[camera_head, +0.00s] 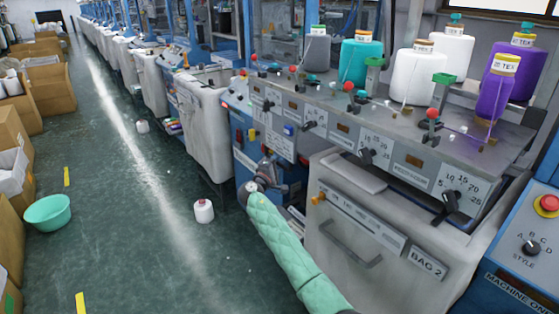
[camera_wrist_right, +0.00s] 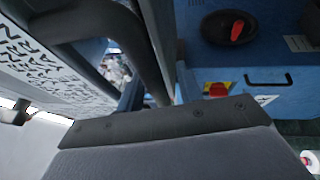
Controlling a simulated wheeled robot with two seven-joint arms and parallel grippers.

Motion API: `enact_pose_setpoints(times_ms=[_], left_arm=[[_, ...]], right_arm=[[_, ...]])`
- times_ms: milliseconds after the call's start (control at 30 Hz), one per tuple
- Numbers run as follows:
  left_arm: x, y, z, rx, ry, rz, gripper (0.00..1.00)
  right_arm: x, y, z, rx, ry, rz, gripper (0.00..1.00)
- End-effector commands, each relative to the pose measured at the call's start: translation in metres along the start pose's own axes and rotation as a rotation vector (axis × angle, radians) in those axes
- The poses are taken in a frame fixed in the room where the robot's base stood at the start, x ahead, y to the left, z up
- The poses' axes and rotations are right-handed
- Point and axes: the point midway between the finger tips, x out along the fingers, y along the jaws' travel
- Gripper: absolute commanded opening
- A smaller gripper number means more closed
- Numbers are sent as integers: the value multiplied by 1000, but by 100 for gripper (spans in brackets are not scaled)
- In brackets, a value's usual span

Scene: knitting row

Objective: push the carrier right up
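My right arm, in a green quilted sleeve, comes up from the bottom of the head view. Its grey gripper (camera_head: 269,172) is at the front of a blue machine section, left of the BAG 2 bin. I cannot tell if it touches anything. In the right wrist view dark bars and a grey block fill much of the picture, and the fingertips are not clear. I cannot single out the carrier with certainty. Small fittings with red balls, one being a red ball (camera_head: 432,113), stand along the machine's top rail (camera_head: 405,125). My left gripper is out of view.
The BAG 2 bin (camera_head: 345,257) stands under the panel. Yarn cones, including a purple cone (camera_head: 491,94), stand on top. A white cone (camera_head: 204,211) and a green basin (camera_head: 48,212) are on the floor. The left aisle (camera_head: 135,235) is mostly clear; cartons line its edge.

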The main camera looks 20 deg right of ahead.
Motion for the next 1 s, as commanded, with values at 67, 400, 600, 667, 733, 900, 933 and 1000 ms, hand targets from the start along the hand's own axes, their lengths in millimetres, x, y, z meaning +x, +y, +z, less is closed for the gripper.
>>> enact_pose_setpoints(times_ms=[67,400,600,667,733,900,933,1000], left_arm=[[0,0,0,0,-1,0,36],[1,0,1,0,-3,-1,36],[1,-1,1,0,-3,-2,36],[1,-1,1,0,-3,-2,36],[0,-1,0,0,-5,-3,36],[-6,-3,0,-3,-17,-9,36],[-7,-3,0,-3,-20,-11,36],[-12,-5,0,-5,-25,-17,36]], right_arm=[[0,0,0,0,0,0,36],[0,0,0,0,0,0,0],[0,0,0,0,0,0,0],[0,2,0,0,0,0,0],[1,5,0,1,0,0,0],[5,24,2,4,0,3,0],[6,29,2,4,-1,4,0],[8,41,3,5,-1,5,0]])
